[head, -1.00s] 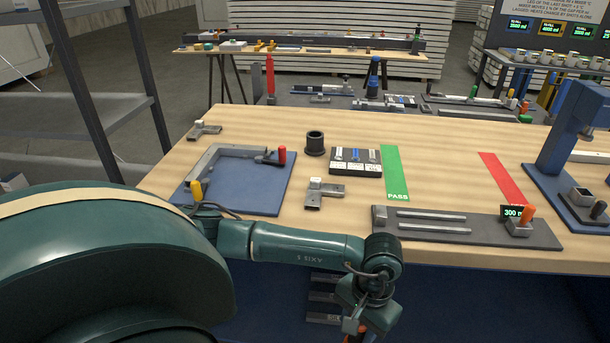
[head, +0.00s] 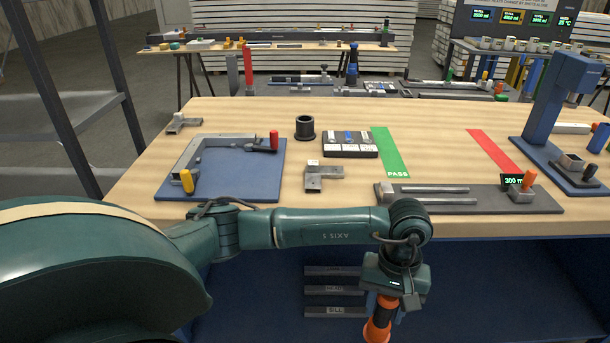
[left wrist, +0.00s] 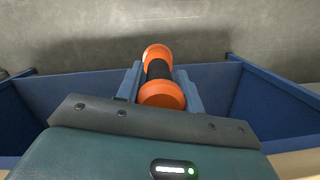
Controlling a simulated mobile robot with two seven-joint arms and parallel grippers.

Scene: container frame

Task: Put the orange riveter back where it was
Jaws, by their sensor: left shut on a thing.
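The orange riveter (head: 379,322) has orange ends and a black middle. My left gripper (head: 388,299) is shut on it and holds it hanging down in front of the workbench's front edge, below the top. Its lower end is near the bottom of the head view. The left wrist view shows the riveter (left wrist: 162,93) between the two blue-grey fingers (left wrist: 160,90), over a blue-walled space and grey floor. My right gripper is not in view.
The wooden workbench top (head: 250,117) carries a blue plate with a frame and clamps (head: 240,180), a black ring (head: 305,128), a metal block (head: 323,176), a grey fixture (head: 470,200) and a blue press (head: 555,105). Labelled grey bars (head: 335,291) show beneath the top.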

